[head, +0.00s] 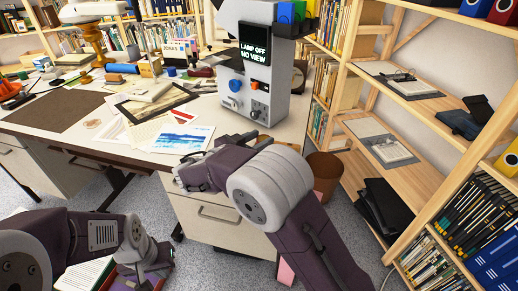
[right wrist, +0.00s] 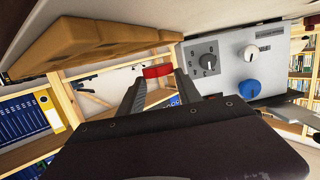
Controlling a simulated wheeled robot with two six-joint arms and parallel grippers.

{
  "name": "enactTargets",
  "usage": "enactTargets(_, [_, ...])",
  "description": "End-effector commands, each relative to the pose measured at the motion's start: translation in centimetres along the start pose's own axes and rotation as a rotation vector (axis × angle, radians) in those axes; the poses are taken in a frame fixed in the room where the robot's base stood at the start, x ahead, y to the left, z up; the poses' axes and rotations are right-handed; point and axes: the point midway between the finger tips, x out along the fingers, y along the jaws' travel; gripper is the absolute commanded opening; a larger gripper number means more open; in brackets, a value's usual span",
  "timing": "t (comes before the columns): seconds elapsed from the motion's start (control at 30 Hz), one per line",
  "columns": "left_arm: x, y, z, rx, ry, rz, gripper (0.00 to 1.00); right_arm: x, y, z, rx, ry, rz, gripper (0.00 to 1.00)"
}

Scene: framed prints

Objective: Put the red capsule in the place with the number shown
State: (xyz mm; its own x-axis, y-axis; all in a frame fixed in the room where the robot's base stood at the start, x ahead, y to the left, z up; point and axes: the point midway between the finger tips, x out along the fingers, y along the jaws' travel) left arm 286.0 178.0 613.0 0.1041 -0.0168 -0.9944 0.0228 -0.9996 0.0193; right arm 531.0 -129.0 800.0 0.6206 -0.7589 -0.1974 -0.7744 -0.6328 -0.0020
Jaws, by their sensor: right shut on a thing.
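The red capsule (right wrist: 157,71) shows in the right wrist view between the fingertips of my right gripper (right wrist: 158,80), which is shut on it. In the head view my right gripper (head: 190,176) is at the desk's front edge, in front of the grey device; the capsule is not discernible there. The device (head: 262,70) stands on the desk with a lit screen (head: 253,52) reading "LAMP OFF NO VIEW".
The desk (head: 135,152) holds papers, a blue print (head: 182,139), a dark mat (head: 52,110) and several small items. Coloured boxes (head: 292,14) sit at the device's upper right. Wooden shelves (head: 395,165) stand at right, with a brown bin (head: 325,170) beside the desk.

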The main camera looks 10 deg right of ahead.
Motion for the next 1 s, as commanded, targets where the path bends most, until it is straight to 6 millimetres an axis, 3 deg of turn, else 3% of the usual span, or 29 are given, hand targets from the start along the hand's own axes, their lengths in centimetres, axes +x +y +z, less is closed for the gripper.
enactTargets(0.13, [1.3,0.0,0.1,0.0,0.0,0.0,0.0,0.6,0.0,3.1,-0.004,0.0,0.0,0.01])
enactTargets(0.53, [1.7,0.0,0.2,0.0,0.0,0.0,0.0,0.7,0.1,3.4,0.0,0.0,0.0,0.01])
enactTargets(0.57, [1.7,0.0,0.2,0.0,0.0,0.0,0.0,0.7,0.1,3.4,0.0,0.0,0.0,0.43])
enactTargets(0.63, [1.6,0.0,0.2,0.0,0.0,0.0,0.0,0.6,0.1,3.2,0.0,0.0,0.0,0.63])
enactTargets(1.0, [0.8,0.0,0.1,0.0,0.0,0.0,0.0,0.5,0.1,2.7,-0.001,0.0,0.0,0.63])
